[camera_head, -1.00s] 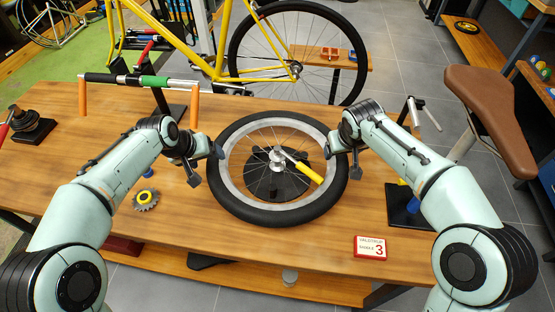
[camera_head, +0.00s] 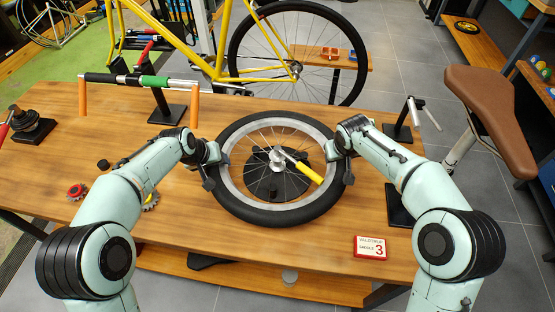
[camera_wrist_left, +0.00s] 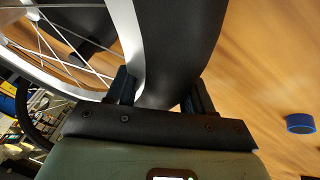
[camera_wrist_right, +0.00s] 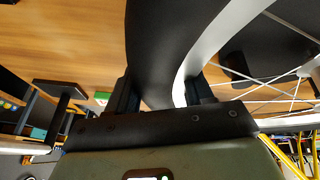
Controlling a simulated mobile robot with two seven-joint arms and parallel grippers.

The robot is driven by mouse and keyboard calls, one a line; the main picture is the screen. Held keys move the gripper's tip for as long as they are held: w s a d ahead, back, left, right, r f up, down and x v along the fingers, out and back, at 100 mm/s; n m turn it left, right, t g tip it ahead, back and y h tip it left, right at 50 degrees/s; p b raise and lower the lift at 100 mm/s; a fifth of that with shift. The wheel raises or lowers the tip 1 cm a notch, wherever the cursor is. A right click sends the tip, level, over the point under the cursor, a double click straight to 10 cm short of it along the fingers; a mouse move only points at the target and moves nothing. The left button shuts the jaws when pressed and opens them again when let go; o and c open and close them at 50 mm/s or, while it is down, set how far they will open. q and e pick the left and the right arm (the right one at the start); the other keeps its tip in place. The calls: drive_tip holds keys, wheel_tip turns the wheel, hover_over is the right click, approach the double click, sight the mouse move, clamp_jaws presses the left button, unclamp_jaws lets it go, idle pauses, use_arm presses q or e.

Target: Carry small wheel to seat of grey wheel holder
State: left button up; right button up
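The small wheel (camera_head: 240,197), with a black tyre and grey rim, lies flat over the table's middle in the head view. A black round piece (camera_head: 262,186) shows below its spokes. My left gripper (camera_head: 212,170) is at its left edge, my right gripper (camera_head: 345,168) at its right edge. In the left wrist view the fingers (camera_wrist_left: 160,95) close on either side of tyre and rim. In the right wrist view the fingers (camera_wrist_right: 160,95) do the same. I cannot tell which stand is the grey wheel holder; a stand with a silver and green bar (camera_head: 140,80) stands at the back left.
A yellow-handled tool (camera_head: 305,172) shows within the wheel's outline. A black stand with a silver arm (camera_head: 410,112) is right of the wheel. A red and white card (camera_head: 370,247) lies at the front right. A red-centred gear (camera_head: 77,191) lies left. A yellow bicycle (camera_head: 190,45) stands behind.

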use_arm(q)
clamp_jaws()
use_arm(e)
clamp_jaws()
use_arm(q)
drive_tip(key=shift+w+r, duration=0.1)
drive_tip(key=shift+r, duration=0.1)
use_arm(e)
drive_tip(key=shift+w+r, duration=0.1)
drive_tip(key=shift+r, duration=0.15)
